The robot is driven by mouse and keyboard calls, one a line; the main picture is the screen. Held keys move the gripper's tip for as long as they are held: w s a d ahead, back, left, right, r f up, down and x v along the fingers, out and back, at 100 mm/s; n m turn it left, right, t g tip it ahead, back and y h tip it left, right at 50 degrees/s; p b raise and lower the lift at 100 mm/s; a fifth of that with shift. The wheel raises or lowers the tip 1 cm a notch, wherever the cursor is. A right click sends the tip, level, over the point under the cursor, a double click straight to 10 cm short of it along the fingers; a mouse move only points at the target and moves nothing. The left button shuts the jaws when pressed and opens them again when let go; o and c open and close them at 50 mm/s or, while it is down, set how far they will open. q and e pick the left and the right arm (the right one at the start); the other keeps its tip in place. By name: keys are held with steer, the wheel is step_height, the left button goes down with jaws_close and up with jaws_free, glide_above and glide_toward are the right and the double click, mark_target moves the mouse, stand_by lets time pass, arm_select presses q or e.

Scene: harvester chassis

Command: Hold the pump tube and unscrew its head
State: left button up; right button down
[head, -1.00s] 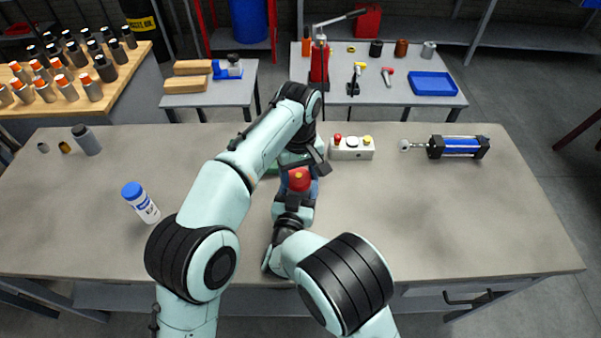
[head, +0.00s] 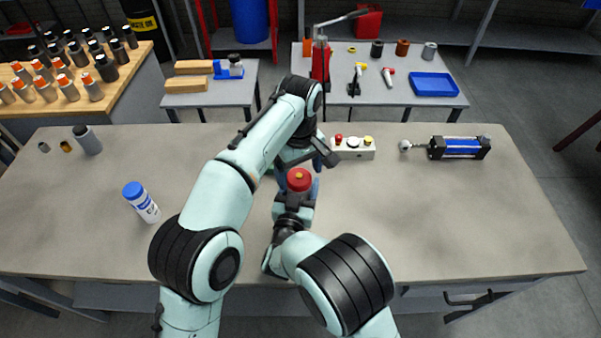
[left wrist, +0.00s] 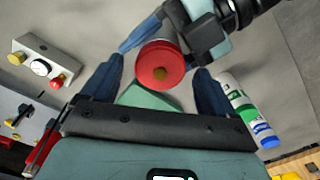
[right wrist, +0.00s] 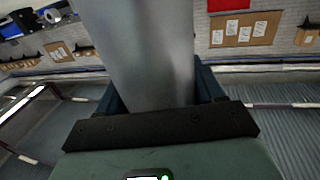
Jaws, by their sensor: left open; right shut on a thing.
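The pump tube's red head (head: 299,179), round with a brass-coloured centre, is above the middle of the workbench. In the left wrist view the red head (left wrist: 160,65) lies between the spread blue fingertips of my left gripper (left wrist: 161,68), with gaps at both sides. My left gripper (head: 305,160) is open just behind the head. My right gripper (head: 298,195) is shut on the grey tube below the head. In the right wrist view the tube (right wrist: 140,50) fills the space between the fingers. The tube is mostly hidden in the head view.
A control box (head: 353,148) with buttons stands close behind the grippers, to the right. A blue and black cylinder (head: 458,147) lies farther right. The workbench's front right (head: 470,220) is clear.

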mark_target(300, 176)
arm_select(q)
step_height(300, 176, up, 3)
steer(key=shift+r, duration=0.1)
steer(key=shift+c, duration=0.5)
steer(key=m, duration=0.2)
steer(key=shift+w+a+r+m, duration=0.1)
steer(key=shift+w+r+m, duration=0.05)
steer(key=shift+r+m, duration=0.15)
steer(key=m, duration=0.3)
steer(key=shift+w+a+r+m, duration=0.1)
steer(key=shift+w+r+m, duration=0.05)
steer(key=shift+r+m, duration=0.25)
steer(key=m, duration=0.1)
steer(key=r+m, duration=0.1)
steer(key=m, duration=0.1)
steer(key=shift+m, duration=0.3)
steer(key=m, duration=0.2)
steer(key=r+m, duration=0.1)
steer(key=m, duration=0.2)
steer(key=shift+d, duration=0.2)
steer(key=shift+s+f, duration=0.2)
steer(key=shift+f, duration=3.8)
